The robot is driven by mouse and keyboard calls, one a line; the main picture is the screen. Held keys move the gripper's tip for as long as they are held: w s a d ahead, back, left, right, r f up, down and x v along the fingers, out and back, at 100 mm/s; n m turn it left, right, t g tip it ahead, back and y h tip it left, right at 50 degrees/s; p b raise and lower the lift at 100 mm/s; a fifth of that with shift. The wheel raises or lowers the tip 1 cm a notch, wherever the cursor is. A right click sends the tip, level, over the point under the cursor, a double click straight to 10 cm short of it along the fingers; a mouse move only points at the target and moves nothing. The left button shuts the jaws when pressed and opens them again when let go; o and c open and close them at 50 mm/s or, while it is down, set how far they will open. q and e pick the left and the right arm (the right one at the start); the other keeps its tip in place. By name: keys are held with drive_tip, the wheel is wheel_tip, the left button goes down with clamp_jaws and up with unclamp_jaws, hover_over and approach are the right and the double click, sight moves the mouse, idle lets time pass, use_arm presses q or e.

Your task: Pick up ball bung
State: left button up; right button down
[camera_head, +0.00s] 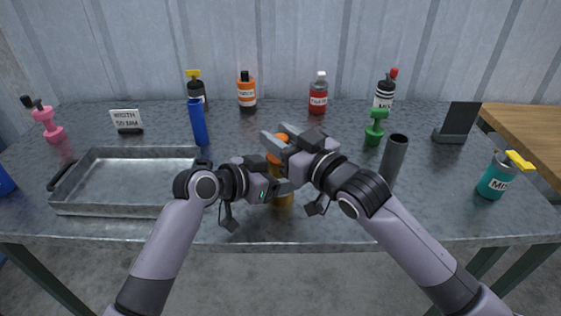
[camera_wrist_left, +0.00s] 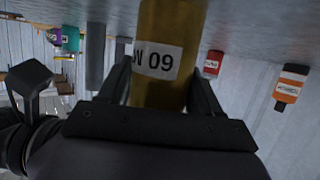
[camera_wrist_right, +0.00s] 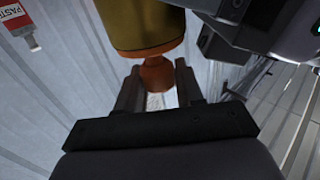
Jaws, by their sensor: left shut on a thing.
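A yellow cylinder (camera_head: 284,199) stands in the middle of the table, mostly hidden by my arms; its label shows in the left wrist view (camera_wrist_left: 160,62). An orange ball bung (camera_head: 280,142) sits at its upper end, and also shows in the right wrist view (camera_wrist_right: 157,74). My left gripper (camera_head: 282,187) is shut on the cylinder's body, one finger on each side. My right gripper (camera_head: 277,137) is open at the bung, with the orange ball between its fingers. I cannot tell whether the fingers touch it.
A metal tray (camera_head: 125,208) lies at left. A blue tube (camera_head: 198,122) stands behind it. A dark grey tube (camera_head: 394,158) and a green knobbed piece (camera_head: 376,128) stand at right, near my right arm. Several bottles line the back. A teal can (camera_head: 495,180) stands far right.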

wheel_tip(320, 180, up, 10)
drive_tip(key=shift+r, duration=0.1)
idle(0.5)
use_arm(q)
drive_tip(key=o, duration=1.2)
